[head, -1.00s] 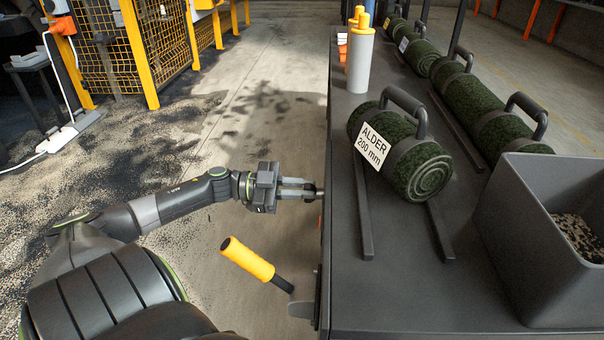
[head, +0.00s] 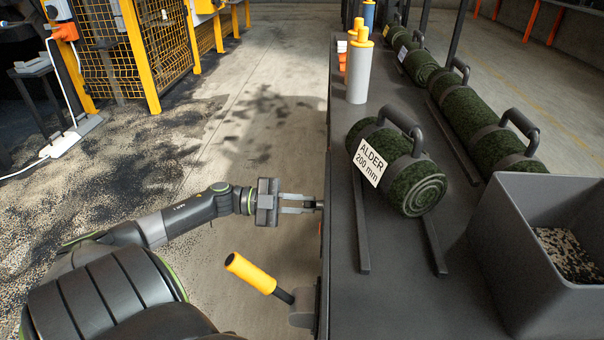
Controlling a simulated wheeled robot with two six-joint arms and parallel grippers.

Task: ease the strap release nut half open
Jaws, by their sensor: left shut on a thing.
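My left gripper (head: 313,204) reaches in from the left to the side of the dark bench (head: 400,290). Its two fingers point right and are shut on a small part at the bench's side edge, where the strap release nut would sit. The fingertips and the bench edge hide most of that part, so I cannot tell how far it is turned. A rolled green turf (head: 397,168) with a strap, a dark handle and a label "ALDER 200 mm" lies on two rails on the bench. My right gripper is not in view.
A lever with a yellow grip (head: 250,273) sticks out from the bench side just below my left gripper. A grey bin (head: 520,215) stands at the right. More turf rolls (head: 480,120) and a grey cylinder (head: 359,70) are farther back.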

